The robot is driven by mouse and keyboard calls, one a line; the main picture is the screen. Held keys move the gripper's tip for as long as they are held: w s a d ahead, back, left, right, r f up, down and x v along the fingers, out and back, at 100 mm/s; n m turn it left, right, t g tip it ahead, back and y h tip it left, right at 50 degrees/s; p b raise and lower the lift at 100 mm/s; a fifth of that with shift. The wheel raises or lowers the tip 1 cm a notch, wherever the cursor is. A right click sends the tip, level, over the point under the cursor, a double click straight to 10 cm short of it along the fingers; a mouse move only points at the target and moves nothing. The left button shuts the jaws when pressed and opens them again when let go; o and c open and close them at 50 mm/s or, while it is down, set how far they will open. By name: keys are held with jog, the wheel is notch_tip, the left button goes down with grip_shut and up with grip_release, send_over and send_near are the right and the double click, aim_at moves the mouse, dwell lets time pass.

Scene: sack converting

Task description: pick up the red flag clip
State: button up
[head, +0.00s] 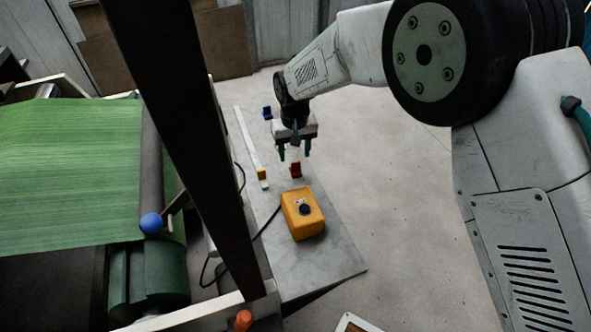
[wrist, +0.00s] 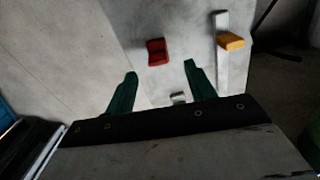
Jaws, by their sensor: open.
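The red flag clip (head: 296,170) lies on the grey metal plate, just below my gripper in the head view. It also shows in the wrist view (wrist: 157,51), ahead of the fingertips and between their lines, nearer the left finger's side. My gripper (head: 294,153) points down above the plate with its two green fingers apart and nothing between them. In the wrist view my gripper (wrist: 160,70) is also open, and the clip appears apart from both fingers.
A yellow box with a black button (head: 302,214) stands on the plate (head: 325,262) nearer the camera. A pale bar with a yellow slider (head: 261,173) lies left of the clip. A blue clip (head: 267,113) is further back. A dark post (head: 190,130) and green-sheeted machine (head: 70,170) stand left.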

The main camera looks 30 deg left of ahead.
aim_at(296, 170)
notch_tip(296, 170, down, 6)
jog(key=shift+d+r, duration=0.1)
jog(key=shift+d, duration=0.05)
jog(key=c, duration=1)
